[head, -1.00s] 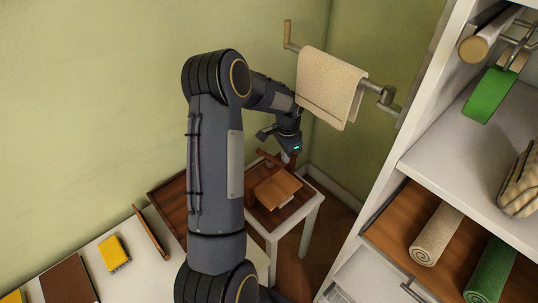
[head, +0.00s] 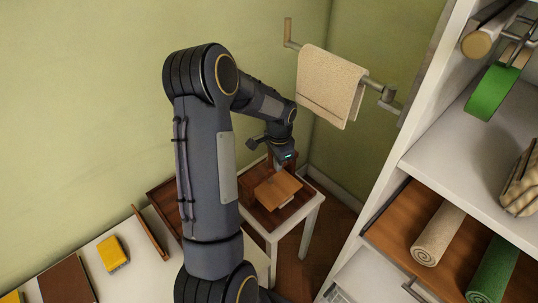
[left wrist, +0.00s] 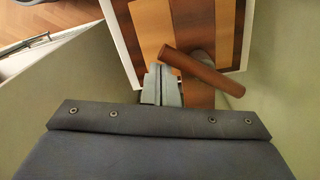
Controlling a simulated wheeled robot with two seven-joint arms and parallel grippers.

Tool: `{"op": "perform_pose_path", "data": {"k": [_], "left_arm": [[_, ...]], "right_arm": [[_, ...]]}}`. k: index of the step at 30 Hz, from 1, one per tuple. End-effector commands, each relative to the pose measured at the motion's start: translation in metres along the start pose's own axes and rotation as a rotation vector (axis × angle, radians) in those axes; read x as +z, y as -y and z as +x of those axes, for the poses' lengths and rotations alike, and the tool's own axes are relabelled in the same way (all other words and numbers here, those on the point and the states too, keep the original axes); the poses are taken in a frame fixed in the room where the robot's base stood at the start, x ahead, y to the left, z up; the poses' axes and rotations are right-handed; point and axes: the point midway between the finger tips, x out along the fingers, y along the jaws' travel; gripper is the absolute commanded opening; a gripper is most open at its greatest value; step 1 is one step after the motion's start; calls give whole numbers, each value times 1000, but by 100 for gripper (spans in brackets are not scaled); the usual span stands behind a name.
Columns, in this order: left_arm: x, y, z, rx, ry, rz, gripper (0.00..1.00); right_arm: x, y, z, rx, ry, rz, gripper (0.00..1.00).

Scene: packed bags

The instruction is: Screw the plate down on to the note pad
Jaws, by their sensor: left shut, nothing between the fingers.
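The orange-brown wooden plate (head: 279,188) lies on the small white-legged table, with a pale edge showing beneath it that looks like the note pad (head: 270,205). In the left wrist view the plate (left wrist: 151,28) is at the top, partly covered by a darker brown beam (left wrist: 196,22). A round brown bar (left wrist: 203,71), seemingly the screw's handle, lies slanted above the beam. My left gripper (head: 279,165) is over the back of the plate. In the wrist view its grey fingers (left wrist: 162,86) are shut and empty, close beside the bar's left end; contact cannot be told. My right gripper is out of view.
A towel (head: 331,85) hangs on a wall rail behind the gripper. White shelving (head: 440,135) with rolled mats stands at the right. A white surface with a yellow block (head: 113,253) is at lower left. Green walls close in the corner behind the table.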

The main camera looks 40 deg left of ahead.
Motion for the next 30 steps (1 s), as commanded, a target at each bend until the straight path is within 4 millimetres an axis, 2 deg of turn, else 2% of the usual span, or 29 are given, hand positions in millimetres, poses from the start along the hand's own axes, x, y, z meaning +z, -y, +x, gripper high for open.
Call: {"op": "perform_pose_path", "data": {"k": [7, 15, 25, 30], "left_arm": [[1, 0, 0, 0, 0, 0, 0], [20, 4, 0, 0, 0, -2, 0], [22, 4, 0, 0, 0, 0, 0], [30, 10, 0, 0, 0, -2, 0]], "right_arm": [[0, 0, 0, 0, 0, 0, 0], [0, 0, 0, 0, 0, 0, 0], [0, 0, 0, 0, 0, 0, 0], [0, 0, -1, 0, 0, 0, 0]]}}
